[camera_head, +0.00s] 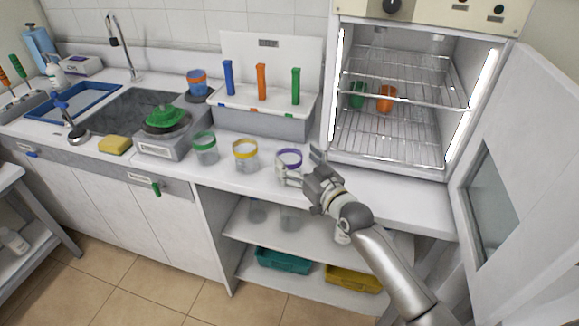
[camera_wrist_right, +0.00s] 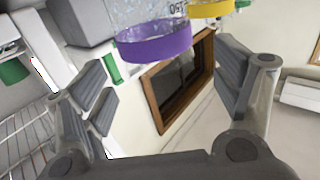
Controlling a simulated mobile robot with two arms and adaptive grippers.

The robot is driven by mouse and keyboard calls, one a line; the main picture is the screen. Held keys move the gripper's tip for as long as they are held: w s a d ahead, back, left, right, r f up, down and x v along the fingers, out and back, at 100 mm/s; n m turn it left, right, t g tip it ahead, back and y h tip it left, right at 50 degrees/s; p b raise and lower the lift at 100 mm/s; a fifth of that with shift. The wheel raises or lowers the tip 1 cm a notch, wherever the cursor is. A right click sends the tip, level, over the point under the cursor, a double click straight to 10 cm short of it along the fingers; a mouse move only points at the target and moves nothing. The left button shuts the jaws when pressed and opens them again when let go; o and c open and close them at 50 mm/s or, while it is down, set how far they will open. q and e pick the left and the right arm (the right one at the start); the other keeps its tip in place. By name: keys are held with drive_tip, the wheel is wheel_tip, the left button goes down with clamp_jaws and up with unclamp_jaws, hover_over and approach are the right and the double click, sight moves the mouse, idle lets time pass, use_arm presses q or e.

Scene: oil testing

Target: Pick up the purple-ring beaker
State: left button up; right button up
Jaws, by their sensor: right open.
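The purple-ring beaker (camera_head: 289,158) is a clear beaker with a purple band at its rim. It stands on the white counter, rightmost of three ringed beakers. My right gripper (camera_head: 301,168) is open at its right front side, with one fingertip in front of the glass and one to the right. The gripper partly hides the beaker's lower part. In the right wrist view the purple-ring beaker (camera_wrist_right: 155,42) shows at the top, between and beyond the open fingers of my right gripper (camera_wrist_right: 167,80). I cannot tell whether a finger touches the glass. My left gripper is not in view.
A yellow-ring beaker (camera_head: 245,155) and a green-ring beaker (camera_head: 204,148) stand to the left. A rack (camera_head: 262,122) with coloured pieces is behind. An open oven (camera_head: 395,140) with wire shelves stands at right, its door (camera_head: 530,150) swung out. Bare counter lies between beaker and oven.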

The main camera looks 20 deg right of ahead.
sight(289, 153)
drive_tip(key=shift+f+x, duration=0.15)
drive_tip(key=shift+x, duration=0.95)
drive_tip(key=shift+f+x, duration=0.15)
drive_tip(key=shift+x, duration=0.9)
drive_tip(key=c, duration=1.4)
